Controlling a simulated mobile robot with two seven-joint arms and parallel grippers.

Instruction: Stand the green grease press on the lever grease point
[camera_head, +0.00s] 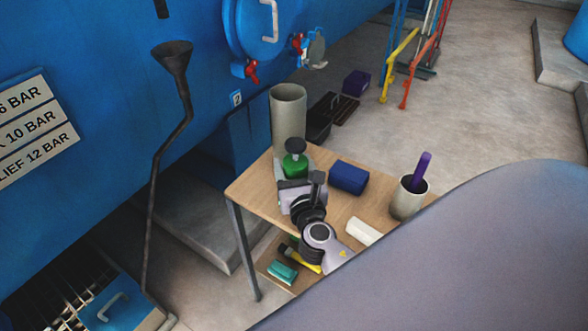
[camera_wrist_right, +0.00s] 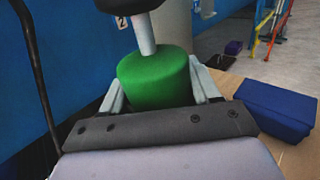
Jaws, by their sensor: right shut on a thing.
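The green grease press (camera_head: 295,165) has a green body and a dark knob on top. It also shows in the right wrist view (camera_wrist_right: 156,80), upright, with a pale stem under the dark knob. My right gripper (camera_head: 294,178) is shut on it, one finger on each side of the green body, at the far left part of the small wooden table. Whether its base touches the tabletop is hidden by the gripper. I cannot identify the lever grease point for sure. A dark lever with a funnel-like top (camera_head: 172,57) stands by the blue autoclave. My left gripper is not in view.
On the wooden table (camera_head: 253,185) are a blue box (camera_head: 348,177), a beige cup (camera_head: 407,200) with a purple-handled thing and a white roll (camera_head: 363,232). The blue autoclave wall (camera_head: 100,150) fills the left.

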